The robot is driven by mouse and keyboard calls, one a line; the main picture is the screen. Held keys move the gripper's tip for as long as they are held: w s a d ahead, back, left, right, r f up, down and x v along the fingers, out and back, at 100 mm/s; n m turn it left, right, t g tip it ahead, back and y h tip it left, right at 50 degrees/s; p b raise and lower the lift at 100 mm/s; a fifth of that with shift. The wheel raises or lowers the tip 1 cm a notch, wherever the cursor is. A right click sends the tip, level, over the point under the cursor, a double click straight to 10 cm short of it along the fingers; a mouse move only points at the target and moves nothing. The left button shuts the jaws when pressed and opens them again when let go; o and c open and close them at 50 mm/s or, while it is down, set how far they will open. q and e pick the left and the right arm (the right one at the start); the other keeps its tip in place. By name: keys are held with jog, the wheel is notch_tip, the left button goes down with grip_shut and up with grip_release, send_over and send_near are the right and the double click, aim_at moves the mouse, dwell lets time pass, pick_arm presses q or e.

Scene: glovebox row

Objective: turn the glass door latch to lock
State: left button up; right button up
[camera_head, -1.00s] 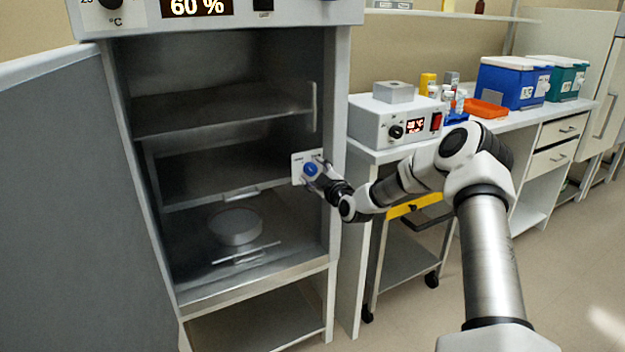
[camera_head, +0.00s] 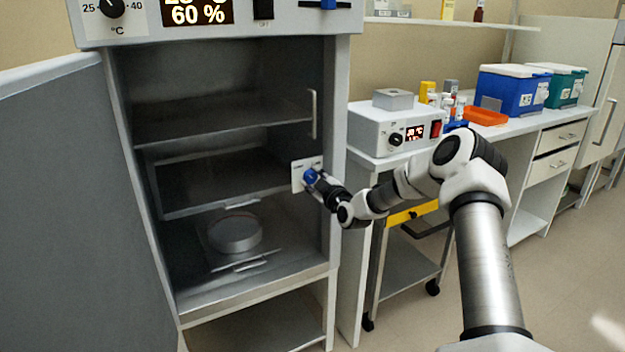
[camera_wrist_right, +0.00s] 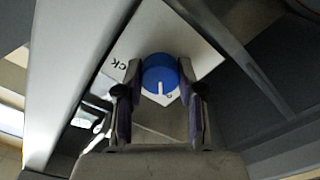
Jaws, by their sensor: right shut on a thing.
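The latch is a round blue knob (camera_head: 309,176) on a white plate (camera_head: 297,181) at the right side of the cabinet's glass front. In the right wrist view the blue knob (camera_wrist_right: 160,74) has a white pointer line aimed down in the picture, toward a small mark on the plate. Part of a label ending in "CK" shows on the plate (camera_wrist_right: 180,30). My right gripper (camera_head: 313,180) is at the knob; its two fingers (camera_wrist_right: 159,85) are shut on the knob from both sides. My left gripper is not in view.
The cabinet (camera_head: 341,120) holds shelves and a round grey dish (camera_head: 235,233). A large grey door panel (camera_head: 60,200) stands at the left. A bench with a control box (camera_head: 375,130) and a blue cooler (camera_head: 505,92) is at the right. Floor at the right is clear.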

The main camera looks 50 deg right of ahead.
jog(key=m, duration=0.3)
jog(key=shift+m, duration=0.4)
jog(key=m+b, duration=0.1)
jog(key=m, duration=0.3)
jog(key=shift+m, duration=0.3)
jog(key=m+b, duration=0.1)
jog(key=m, duration=0.3)
jog(key=shift+f+b, duration=0.1)
jog(key=shift+b, duration=0.3)
jog(key=shift+m+b, duration=1.05)
jog(key=shift+m, duration=1.35)
jog(key=o, duration=1.1)
jog(key=shift+o, duration=0.2)
jog(key=shift+s, duration=0.15)
